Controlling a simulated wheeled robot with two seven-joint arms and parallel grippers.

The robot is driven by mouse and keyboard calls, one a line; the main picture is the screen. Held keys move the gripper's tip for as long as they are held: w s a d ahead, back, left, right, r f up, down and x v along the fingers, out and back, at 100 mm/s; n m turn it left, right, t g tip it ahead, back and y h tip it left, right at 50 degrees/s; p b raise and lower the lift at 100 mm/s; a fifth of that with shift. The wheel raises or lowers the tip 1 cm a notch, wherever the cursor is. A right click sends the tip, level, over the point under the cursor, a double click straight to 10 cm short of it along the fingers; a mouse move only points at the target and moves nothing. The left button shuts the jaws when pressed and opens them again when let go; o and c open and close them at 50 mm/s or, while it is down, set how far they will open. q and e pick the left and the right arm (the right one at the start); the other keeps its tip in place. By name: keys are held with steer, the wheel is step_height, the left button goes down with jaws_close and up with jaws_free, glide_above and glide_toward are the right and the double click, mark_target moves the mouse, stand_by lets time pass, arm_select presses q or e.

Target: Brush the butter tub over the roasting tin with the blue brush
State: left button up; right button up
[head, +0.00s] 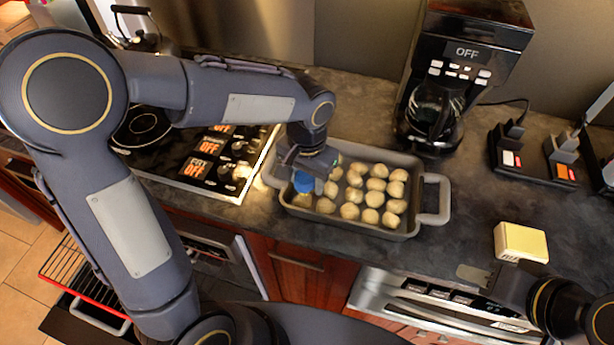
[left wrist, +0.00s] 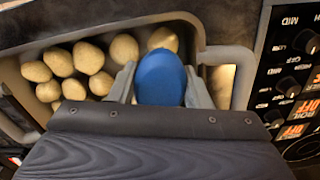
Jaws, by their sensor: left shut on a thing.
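The roasting tin (head: 400,228), grey with two side handles, stands on the counter and holds several round pale potatoes; its rim also shows in the left wrist view (left wrist: 110,22). My left gripper (head: 308,172) is shut on the blue brush (head: 304,183), over the tin's left end. In the left wrist view the brush (left wrist: 160,78) shows as a blue rounded end between the two fingers; its tip is hidden. The butter tub (head: 521,242), a pale yellow block, sits on the counter right of the tin. My right gripper (head: 480,276) is partly seen near the counter's front edge, left of and below the tub.
A stove with knobs and a burner (head: 140,128) lies left of the tin. A coffee maker (head: 462,60) with a glass jug stands behind it. Dark devices (head: 512,150) stand at the right back. The counter between tin and tub is clear.

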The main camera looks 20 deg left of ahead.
arm_select(q)
steer(key=shift+f+b, duration=0.4)
steer(key=shift+f, duration=0.15)
